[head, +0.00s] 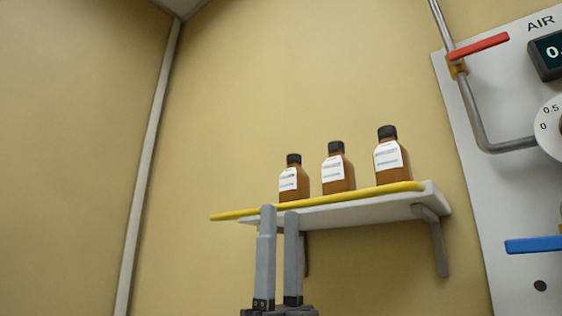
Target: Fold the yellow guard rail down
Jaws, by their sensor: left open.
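The yellow guard rail (318,201) is a bar along the front of a white wall shelf (360,213). It runs in front of the bottles' bases, and its left end sticks out past the shelf. My left gripper (279,212) points up from below, with its two grey fingers apart. The left fingertip overlaps the rail in the picture, and the right one ends just under it. I cannot tell whether they touch the rail. My right gripper is not in view.
Three brown bottles with black caps and white labels, a left one (293,182), a middle one (338,172) and a right one (391,160), stand on the shelf. A grey bracket (437,245) supports it. At right, a panel (470,150) carries a red handle (480,46) and a blue handle (534,244).

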